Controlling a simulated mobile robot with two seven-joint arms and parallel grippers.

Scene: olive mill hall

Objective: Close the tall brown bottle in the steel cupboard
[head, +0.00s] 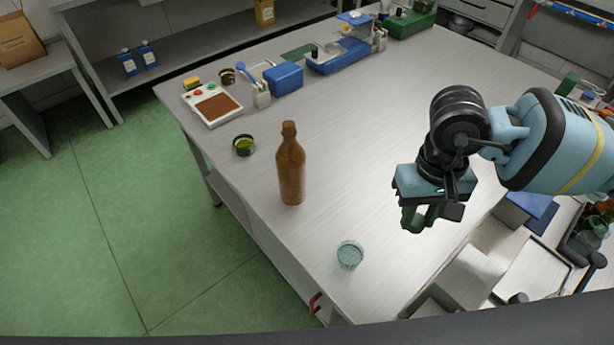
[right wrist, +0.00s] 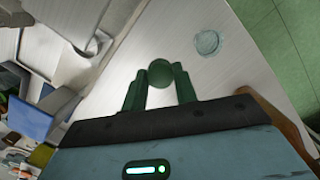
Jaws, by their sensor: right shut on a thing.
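The tall brown bottle (head: 291,170) stands upright on the steel table (head: 350,130), left of the middle in the head view. Part of a brown shape, likely the bottle, shows at the lower right in the right wrist view (right wrist: 286,122). My right gripper (head: 428,217) is over the table's right side, to the right of the bottle and apart from it. Its green fingers (right wrist: 160,85) are shut on a small round green cap-like piece (right wrist: 161,72). I cannot make out a steel cupboard around the bottle. My left gripper is not in view.
A glass-like round dish (head: 350,255) sits near the table's front edge, and a small green-rimmed jar (head: 243,145) is behind the bottle. A scale (head: 213,105), a blue box (head: 284,77) and other items line the back. The table between bottle and gripper is clear.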

